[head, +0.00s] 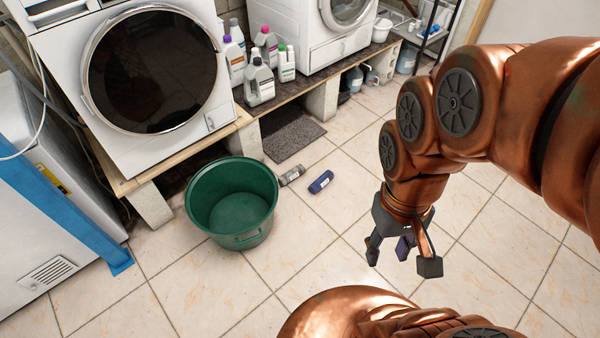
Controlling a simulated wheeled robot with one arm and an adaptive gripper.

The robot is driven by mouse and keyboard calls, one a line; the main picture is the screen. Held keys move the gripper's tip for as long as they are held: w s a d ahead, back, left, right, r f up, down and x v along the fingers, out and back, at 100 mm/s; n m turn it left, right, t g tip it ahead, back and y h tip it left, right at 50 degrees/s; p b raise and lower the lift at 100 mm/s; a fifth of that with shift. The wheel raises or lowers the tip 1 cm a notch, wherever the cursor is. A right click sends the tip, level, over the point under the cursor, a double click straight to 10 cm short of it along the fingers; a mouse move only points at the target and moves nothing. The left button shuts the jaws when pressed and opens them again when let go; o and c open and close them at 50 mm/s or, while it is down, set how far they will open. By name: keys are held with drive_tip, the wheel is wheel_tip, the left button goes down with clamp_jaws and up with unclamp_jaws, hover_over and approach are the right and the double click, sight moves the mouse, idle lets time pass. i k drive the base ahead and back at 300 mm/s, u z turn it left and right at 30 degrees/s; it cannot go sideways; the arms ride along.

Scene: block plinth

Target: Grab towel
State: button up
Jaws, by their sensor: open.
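I see nothing that is clearly a towel. A small dark blue roll-shaped item (321,182) lies on the tiled floor, and a grey one (292,175) lies beside it; I cannot tell whether either is a rolled towel or a bottle. My gripper (402,257) is open and empty, pointing down over bare tiles, to the right of and nearer than these two items. Its fingers are spread apart and touch nothing visible.
A green tub (232,203), apparently empty, stands left of the two items. White washing machines (150,140) and several bottles (259,84) stand on a plank on block plinths (322,98). A blue strip (68,216) runs along the white appliance at left. The front floor is clear.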

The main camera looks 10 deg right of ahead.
sight(284, 179)
drive_tip(key=z, duration=0.45)
drive_tip(key=k, duration=0.5)
drive_tip(key=z, duration=0.7)
drive_tip(key=i, duration=1.55)
drive_tip(key=u, duration=0.55)
drive_tip(key=i, duration=1.1)
drive_tip(key=u, duration=1.55)
drive_tip(key=i, duration=0.65)
drive_tip(key=u, duration=0.5)
